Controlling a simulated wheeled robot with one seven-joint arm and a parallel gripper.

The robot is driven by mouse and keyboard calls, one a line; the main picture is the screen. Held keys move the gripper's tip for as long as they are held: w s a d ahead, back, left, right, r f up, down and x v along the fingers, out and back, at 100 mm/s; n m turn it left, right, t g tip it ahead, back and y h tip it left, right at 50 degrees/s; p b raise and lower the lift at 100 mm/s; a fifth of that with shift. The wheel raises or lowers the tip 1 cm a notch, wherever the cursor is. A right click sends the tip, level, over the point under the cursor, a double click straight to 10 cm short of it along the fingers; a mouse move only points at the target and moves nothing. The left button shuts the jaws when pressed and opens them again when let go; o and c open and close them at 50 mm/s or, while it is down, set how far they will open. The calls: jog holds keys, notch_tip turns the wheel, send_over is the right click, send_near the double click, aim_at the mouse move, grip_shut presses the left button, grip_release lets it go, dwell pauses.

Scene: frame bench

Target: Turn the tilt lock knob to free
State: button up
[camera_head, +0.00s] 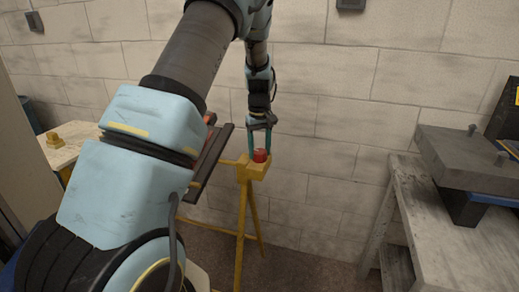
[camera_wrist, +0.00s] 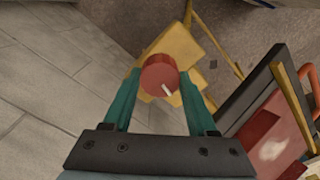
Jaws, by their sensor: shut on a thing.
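The tilt lock knob (camera_head: 260,156) is a red round knob on top of a yellow block on a yellow stand (camera_head: 243,215). In the wrist view the knob (camera_wrist: 160,75) shows a short white pointer mark at its lower right edge. My gripper (camera_head: 261,152) reaches down from above, with its teal fingers on either side of the knob. In the wrist view my gripper (camera_wrist: 159,84) is shut on the knob. Any marks for free or locked on the block cannot be made out.
A dark-framed panel (camera_wrist: 270,120) with red and pale patches is close at the right in the wrist view. A grey workbench (camera_head: 455,215) stands at the right. A wooden table (camera_head: 75,142) is at the left. A block wall (camera_head: 330,110) is behind the stand.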

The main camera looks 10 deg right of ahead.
aim_at(260, 151)
jog(key=shift+n, duration=0.6)
jog(key=o, duration=1.4)
jog(key=shift+c, duration=0.2)
notch_tip(260, 151, up, 11)
jog(key=b, duration=0.2)
